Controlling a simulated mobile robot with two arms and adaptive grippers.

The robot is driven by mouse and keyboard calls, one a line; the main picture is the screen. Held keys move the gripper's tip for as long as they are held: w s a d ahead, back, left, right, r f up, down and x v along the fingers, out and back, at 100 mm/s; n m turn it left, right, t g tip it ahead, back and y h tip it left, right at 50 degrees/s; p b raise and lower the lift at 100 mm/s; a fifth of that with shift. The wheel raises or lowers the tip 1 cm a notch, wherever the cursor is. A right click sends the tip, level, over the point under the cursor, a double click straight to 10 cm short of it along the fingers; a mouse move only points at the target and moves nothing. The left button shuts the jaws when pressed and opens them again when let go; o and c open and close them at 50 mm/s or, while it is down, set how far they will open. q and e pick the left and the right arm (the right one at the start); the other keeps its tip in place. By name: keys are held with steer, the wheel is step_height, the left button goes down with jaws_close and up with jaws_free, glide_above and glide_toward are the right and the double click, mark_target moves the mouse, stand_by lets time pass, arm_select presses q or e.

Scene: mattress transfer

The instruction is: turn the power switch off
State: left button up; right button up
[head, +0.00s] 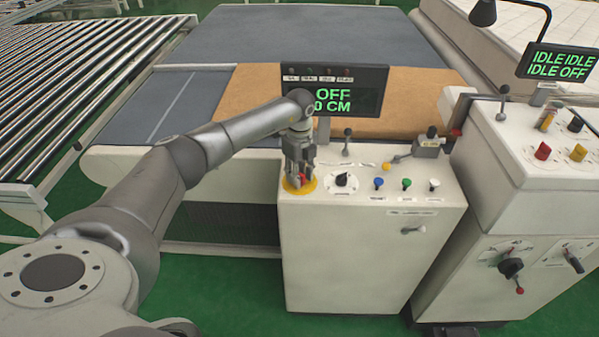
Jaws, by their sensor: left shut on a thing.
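My left gripper (299,177) reaches down from above onto the left end of the control cabinet's top (340,235). It is shut on a red switch knob (303,180) that sits on a round yellow plate (291,186). The fingers hide much of the knob, so its turned angle cannot be told. The display (365,92) above the cabinet reads "OFF" and "0 CM" in green, its left part hidden by my arm. My right gripper is not in the view.
A black dial (342,180), blue (378,182), green (406,183) and white (434,184) buttons and a lever (347,134) stand right of the knob. A second cabinet (510,185) with its own display (560,63) is at right. A roller conveyor (75,80) lies left.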

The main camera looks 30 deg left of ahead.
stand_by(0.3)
arm_select(q)
steer(key=o, duration=1.1)
steer(key=shift+c, duration=0.2)
step_height(320, 180, up, 12)
